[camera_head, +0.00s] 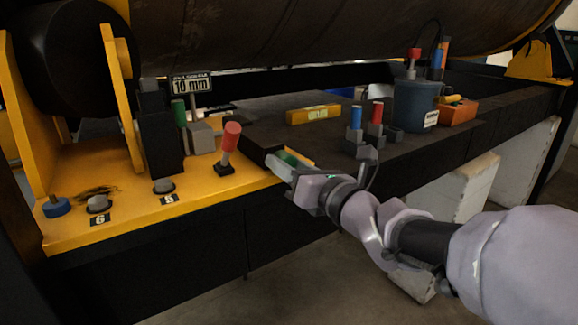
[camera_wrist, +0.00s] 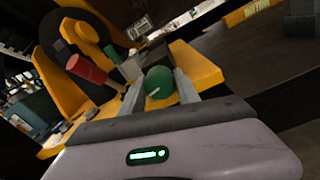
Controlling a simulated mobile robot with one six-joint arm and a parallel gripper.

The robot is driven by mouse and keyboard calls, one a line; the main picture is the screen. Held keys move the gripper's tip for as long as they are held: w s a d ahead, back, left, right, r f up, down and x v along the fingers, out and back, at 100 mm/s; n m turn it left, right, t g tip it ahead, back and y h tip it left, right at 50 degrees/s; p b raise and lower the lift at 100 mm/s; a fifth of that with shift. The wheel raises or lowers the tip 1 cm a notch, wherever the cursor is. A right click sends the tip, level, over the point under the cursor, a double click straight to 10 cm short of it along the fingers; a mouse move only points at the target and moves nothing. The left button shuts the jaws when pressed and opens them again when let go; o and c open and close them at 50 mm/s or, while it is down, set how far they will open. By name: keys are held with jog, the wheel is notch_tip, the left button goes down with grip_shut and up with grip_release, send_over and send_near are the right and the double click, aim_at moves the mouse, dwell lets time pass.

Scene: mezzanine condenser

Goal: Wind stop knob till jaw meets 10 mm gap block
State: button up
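A green knob (camera_wrist: 158,83) sits between the two fingers of my gripper (camera_wrist: 160,90) in the wrist view. The fingers flank it closely, but whether they press on it is unclear. In the head view, my gripper (camera_head: 283,163) is at the front right end of the yellow base, with the green knob (camera_head: 289,158) partly hidden by it. A grey block (camera_head: 201,138) stands on the base under a "10 mm" sign (camera_head: 191,84). A black upright (camera_head: 160,132) stands left of the block. Which part is the jaw, and its gap, I cannot tell.
A red-handled lever (camera_head: 230,144) stands on the yellow base (camera_head: 140,212), left of my gripper. Bolts marked 6 (camera_head: 98,204) and 5 (camera_head: 164,186) line the front. The dark bench (camera_head: 270,125) carries a yellow bar (camera_head: 314,114), a blue-grey mug (camera_head: 415,105) and an orange box (camera_head: 458,112).

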jog(key=o, duration=0.4)
jog(key=p+v, duration=0.2)
jog(key=v, duration=1.5)
jog(key=shift+s+d+r, duration=0.1)
jog(key=shift+d, duration=0.1)
